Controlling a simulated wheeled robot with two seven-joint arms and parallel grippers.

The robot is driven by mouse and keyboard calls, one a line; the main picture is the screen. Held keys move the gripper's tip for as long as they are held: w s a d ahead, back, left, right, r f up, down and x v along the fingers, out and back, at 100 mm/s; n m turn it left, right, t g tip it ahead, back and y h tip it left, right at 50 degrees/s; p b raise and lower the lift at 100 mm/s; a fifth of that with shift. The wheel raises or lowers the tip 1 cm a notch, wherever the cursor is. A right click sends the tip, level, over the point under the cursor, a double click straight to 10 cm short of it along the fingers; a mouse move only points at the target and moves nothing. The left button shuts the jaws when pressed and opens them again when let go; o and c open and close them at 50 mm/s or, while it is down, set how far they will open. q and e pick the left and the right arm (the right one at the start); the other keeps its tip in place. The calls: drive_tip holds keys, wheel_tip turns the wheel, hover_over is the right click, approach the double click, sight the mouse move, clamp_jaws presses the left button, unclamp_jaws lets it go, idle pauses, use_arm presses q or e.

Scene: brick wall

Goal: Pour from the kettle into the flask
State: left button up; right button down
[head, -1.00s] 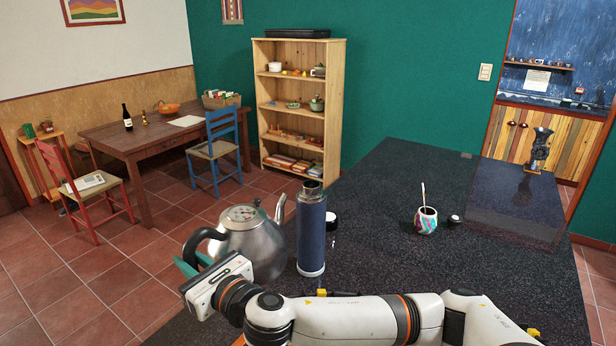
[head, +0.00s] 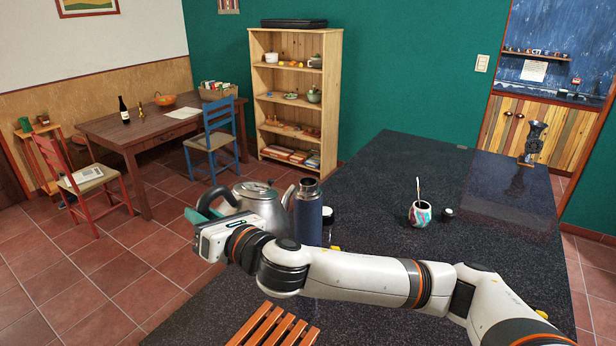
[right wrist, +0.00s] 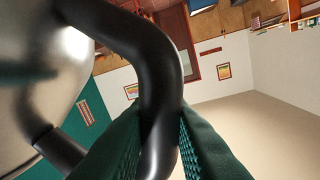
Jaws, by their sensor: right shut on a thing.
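The kettle (head: 262,207) is rounded grey metal with a black handle. It is nearly upright, its spout pointing right with the tip close to the left side of the flask's mouth. The dark blue flask (head: 308,215) stands open-topped on the dark counter; my right arm hides its base. My right gripper (head: 201,216) is shut on the kettle's handle. In the right wrist view, the green fingers (right wrist: 150,143) close around the black handle (right wrist: 160,75), with the metal body (right wrist: 45,60) at the left. The kettle's underside is hidden by my arm. My left gripper is out of view.
A slatted wooden trivet (head: 275,327) lies bare at the counter's (head: 400,170) front. A dark cap (head: 328,215) is beside the flask. A colourful mate cup (head: 420,213) and small dark jar (head: 447,213) stand to the right, a grinder (head: 533,140) farther back.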

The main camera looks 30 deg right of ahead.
sight(221, 183)
drive_tip(key=d+r+m+p, duration=0.1)
drive_tip(key=r, duration=0.1)
drive_tip(key=w+d+r+m, duration=0.1)
drive_tip(key=d+r, duration=0.1)
drive_tip(key=w+d+r+p, duration=0.1)
drive_tip(key=r, duration=0.2)
drive_tip(key=shift+d+r+m+p, duration=0.1)
drive_tip(key=shift+d+m+p, duration=0.1)
drive_tip(key=shift+m+p, duration=0.15)
drive_tip(key=shift+w+d+r+m+p, duration=0.25)
drive_tip(key=shift+d+r+p, duration=0.15)
drive_tip(key=shift+r, duration=0.25)
drive_tip(key=shift+w+d+r+m+p, duration=0.15)
drive_tip(key=shift+d+r+m+p, duration=0.1)
drive_tip(key=shift+d+r, duration=0.25)
drive_tip(key=shift+w+d+r+m, duration=0.2)
drive_tip(key=shift+d+r+m, duration=0.1)
drive_tip(key=shift+r, duration=0.25)
drive_tip(key=shift+w+d+r+m+p, duration=0.25)
drive_tip(key=shift+d+r+m+p, duration=0.1)
drive_tip(key=shift+d+r, duration=0.25)
drive_tip(key=shift+w+d+r+m+p, duration=0.25)
drive_tip(key=shift+d+r+m+p, duration=0.1)
drive_tip(key=shift+d+r, duration=0.25)
drive_tip(key=shift+w+d+r+m+p, duration=0.25)
drive_tip(key=shift+d+r+m+p, duration=0.15)
drive_tip(key=shift+r, duration=0.25)
idle(3.4)
